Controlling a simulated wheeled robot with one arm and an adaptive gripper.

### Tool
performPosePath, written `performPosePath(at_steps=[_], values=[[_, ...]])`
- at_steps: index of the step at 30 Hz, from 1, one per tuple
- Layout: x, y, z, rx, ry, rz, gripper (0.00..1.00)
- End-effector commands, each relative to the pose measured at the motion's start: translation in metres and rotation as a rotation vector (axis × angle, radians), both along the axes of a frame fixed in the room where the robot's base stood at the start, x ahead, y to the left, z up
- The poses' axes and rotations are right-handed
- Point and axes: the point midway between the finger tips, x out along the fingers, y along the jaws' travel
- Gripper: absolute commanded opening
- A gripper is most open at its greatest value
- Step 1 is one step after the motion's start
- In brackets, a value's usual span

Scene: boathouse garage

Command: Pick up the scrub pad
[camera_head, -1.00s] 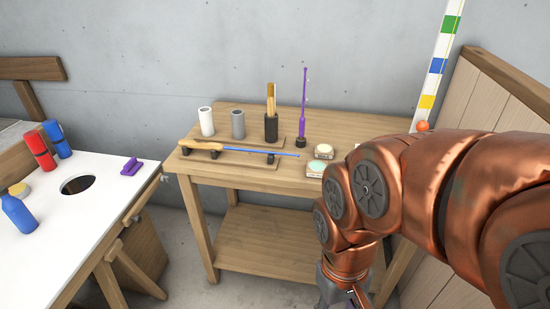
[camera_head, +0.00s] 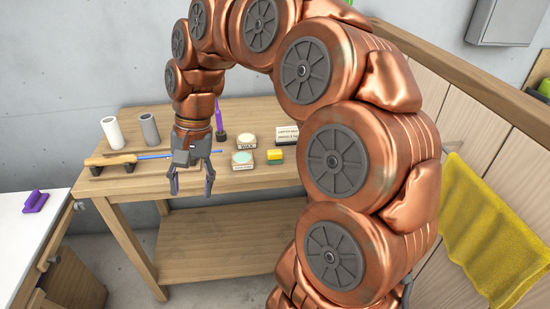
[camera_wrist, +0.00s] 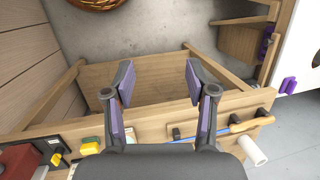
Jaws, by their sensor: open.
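The scrub pad, a small yellow block with a dark green part (camera_head: 275,155), lies on the wooden workbench (camera_head: 128,183), near its front edge and right of two round tins. In the wrist view a yellow block (camera_wrist: 90,147) near the bench edge, left of my gripper, looks like the same pad. My gripper (camera_head: 191,188) is open and empty, pointing down in front of the bench's front edge, left of the pad and apart from it. In the wrist view its fingers (camera_wrist: 160,82) are spread over the lower shelf.
A green-topped tin (camera_head: 243,159) and a cream-topped tin (camera_head: 247,141) stand beside the pad. A labelled box (camera_head: 287,135) is behind it. A blue rod on a rack (camera_head: 110,160) and two cylinders stand left. A yellow cloth (camera_head: 490,235) hangs on the right-hand panel.

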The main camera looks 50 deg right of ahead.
Motion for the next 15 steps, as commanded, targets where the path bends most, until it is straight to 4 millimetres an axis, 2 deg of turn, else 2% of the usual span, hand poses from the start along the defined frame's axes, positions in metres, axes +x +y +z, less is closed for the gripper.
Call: performPosePath(at_steps=[1,3,6,11,15], values=[[0.017,-0.015,0.0,0.019,0.003,-0.075,0.56],[0.038,-0.035,0.002,0.044,0.009,-0.182,0.56],[0.062,-0.069,0.001,0.077,0.027,-0.34,0.56],[0.091,-0.134,-0.008,0.126,0.061,-0.611,0.56],[0.102,-0.197,-0.023,0.162,0.104,-0.86,0.56]])
